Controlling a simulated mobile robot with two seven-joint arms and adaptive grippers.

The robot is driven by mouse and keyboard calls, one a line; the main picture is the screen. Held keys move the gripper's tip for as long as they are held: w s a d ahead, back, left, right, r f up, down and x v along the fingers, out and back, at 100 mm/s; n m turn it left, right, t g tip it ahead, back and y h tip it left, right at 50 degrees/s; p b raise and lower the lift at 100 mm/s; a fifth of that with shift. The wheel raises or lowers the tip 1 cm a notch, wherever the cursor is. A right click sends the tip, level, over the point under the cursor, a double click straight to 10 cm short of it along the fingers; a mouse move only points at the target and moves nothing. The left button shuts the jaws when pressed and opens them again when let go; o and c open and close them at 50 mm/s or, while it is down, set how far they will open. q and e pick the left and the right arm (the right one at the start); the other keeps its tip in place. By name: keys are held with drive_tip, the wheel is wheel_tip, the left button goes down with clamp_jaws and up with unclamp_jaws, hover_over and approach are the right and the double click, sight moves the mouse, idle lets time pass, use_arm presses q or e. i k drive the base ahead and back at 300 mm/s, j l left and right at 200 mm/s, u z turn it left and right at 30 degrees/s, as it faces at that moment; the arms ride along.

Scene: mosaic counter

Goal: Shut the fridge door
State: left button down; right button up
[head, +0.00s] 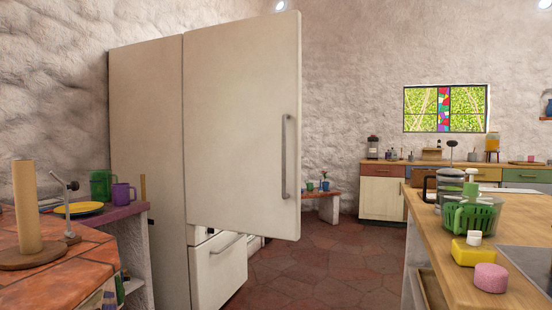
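The tall cream fridge (147,160) stands left of centre in the head view. Its upper door (235,125) is open, swung outward from its left edge, with its free right edge nearer to me. A vertical metal handle (285,157) is on the door's outer face near that edge. The fridge interior is hidden behind the door. Below the door, a cream drawer front (220,272) with a bar handle shows, set farther back. Neither of my grippers is in view.
A tiled counter (65,262) with a wooden roll holder (27,215) is at the left. A wooden counter (520,230) with a green basket (472,215) is at the right. Red-brown floor (325,265) lies clear between the fridge and the right counter.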

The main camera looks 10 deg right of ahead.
sight(243, 100)
drive_tip(key=i+l, duration=0.1)
drive_tip(key=i, duration=0.4)
drive_tip(key=i+l+z, duration=0.1)
drive_tip(key=i, duration=0.35)
